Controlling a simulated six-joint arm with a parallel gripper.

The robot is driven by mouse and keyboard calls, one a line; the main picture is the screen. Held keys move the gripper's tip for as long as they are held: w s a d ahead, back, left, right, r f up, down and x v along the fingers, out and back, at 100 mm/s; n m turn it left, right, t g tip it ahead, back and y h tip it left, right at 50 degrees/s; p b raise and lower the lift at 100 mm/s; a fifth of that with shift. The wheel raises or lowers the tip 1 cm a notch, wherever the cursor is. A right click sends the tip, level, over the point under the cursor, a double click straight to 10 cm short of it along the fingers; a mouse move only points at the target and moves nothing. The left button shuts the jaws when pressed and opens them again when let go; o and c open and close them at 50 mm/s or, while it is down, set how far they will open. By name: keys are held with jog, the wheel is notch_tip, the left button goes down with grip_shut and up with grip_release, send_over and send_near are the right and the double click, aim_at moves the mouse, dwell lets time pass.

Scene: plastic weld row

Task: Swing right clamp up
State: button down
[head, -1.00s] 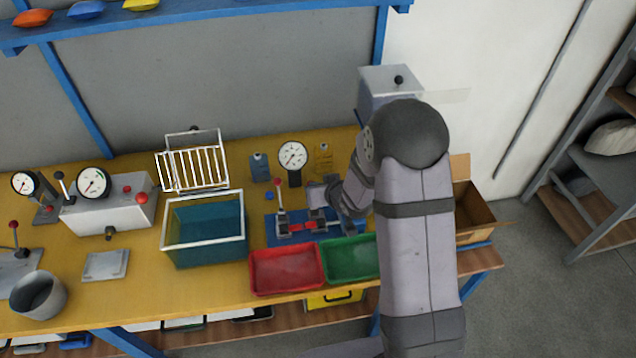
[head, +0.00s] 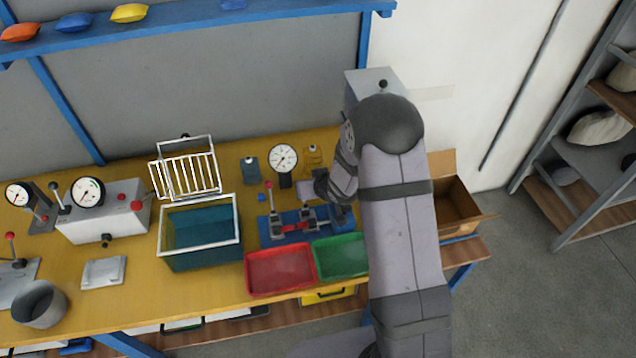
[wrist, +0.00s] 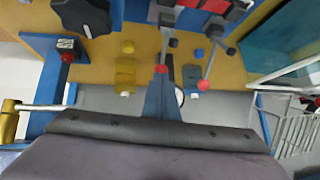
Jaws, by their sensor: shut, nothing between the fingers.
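The blue clamp fixture (head: 281,240) lies on the yellow bench behind the red and green trays. The left clamp's lever has a red knob (head: 268,185) and stands upright; this knob also shows in the wrist view (wrist: 203,85). The right clamp's grey lever (wrist: 165,42) and its red knob (wrist: 161,69) show at the centre of the wrist view. My gripper (wrist: 160,82) is shut and empty, its tips at or close to that knob; contact cannot be told. In the head view my gripper (head: 322,184) is above the fixture's back right, partly hidden by my arm.
A red tray (head: 280,290) and green tray (head: 340,273) stand in front of the fixture. A teal bin (head: 200,260) and white wire basket (head: 187,177) are to the left. A dial gauge (head: 284,158) and small bottles stand behind. A cardboard box (head: 455,205) is at right.

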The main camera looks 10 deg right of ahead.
jog(key=p+v, duration=0.1)
jog(key=v, duration=1.2)
jog(key=shift+w+r, duration=0.35)
jog(key=shift+r, duration=0.05)
jog(key=s+d+f+g+h, duration=0.2)
jog(key=s+d+f+g, duration=0.2)
jog(key=s, duration=0.4)
jog(key=s+d+f+g+h, duration=0.2)
jog(key=s+d+f+g, duration=0.15)
jog(key=s, duration=0.35)
jog(key=s+a+r+m+g+y, duration=0.1)
jog(key=s+a+r+g, duration=0.2)
jog(key=s, duration=0.7)
jog(key=w+a+r+t, duration=0.1)
jog(key=a+r+t, duration=0.1)
jog(key=a+r, duration=0.2)
jog(key=shift+w+r+y, duration=0.3)
jog(key=shift+w+r, duration=0.05)
jog(key=shift+r, duration=0.5)
